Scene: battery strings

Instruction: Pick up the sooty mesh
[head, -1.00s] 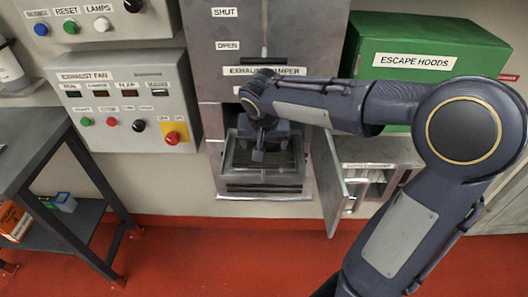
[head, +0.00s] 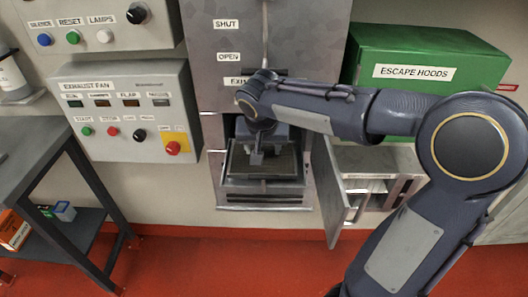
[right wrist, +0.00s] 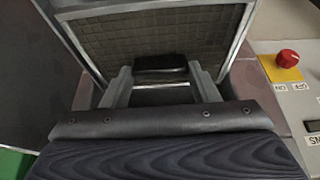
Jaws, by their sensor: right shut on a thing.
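The sooty mesh, a dark brownish grid in a grey metal frame, shows in the head view (head: 284,160) in the open bay of the exhaust damper cabinet. It fills the top of the right wrist view (right wrist: 110,45). My right gripper (head: 257,157) reaches into the bay from above. In the right wrist view its two fingers (right wrist: 161,77) are closed on the dark grip at the mesh's near edge. The fingers and wrist hide part of the mesh, and I cannot tell whether it rests on its seat. My left gripper is out of view.
A green escape hoods box (head: 440,48) is behind the arm. The exhaust fan panel (head: 150,95) is left of the bay, and a grey table (head: 40,135) stands farther left.

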